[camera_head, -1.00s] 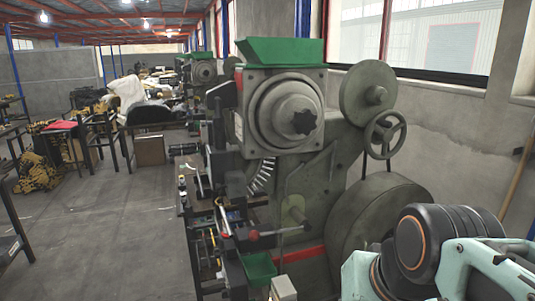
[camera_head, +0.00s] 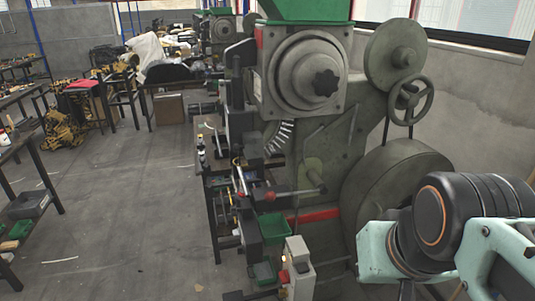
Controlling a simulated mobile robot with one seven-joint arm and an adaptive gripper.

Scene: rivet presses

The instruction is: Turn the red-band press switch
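The red-band press (camera_head: 318,170) is a large grey-green machine in the middle of the head view. A red band (camera_head: 314,216) runs across its lower body. A pale grey control box (camera_head: 298,268) stands low at its front, with a small red part (camera_head: 283,277) on its left side. The box is too small to tell the switch's position. Part of my arm, pale teal with black joints, shows at the lower right, to the right of the box. My gripper is out of view.
A green bin (camera_head: 274,228) hangs on the press front above the control box. A red-tipped lever (camera_head: 290,194) juts out there. A handwheel (camera_head: 409,101) and a large flywheel (camera_head: 395,190) are on the press's right side. Benches line the left; the floor (camera_head: 125,225) between is clear.

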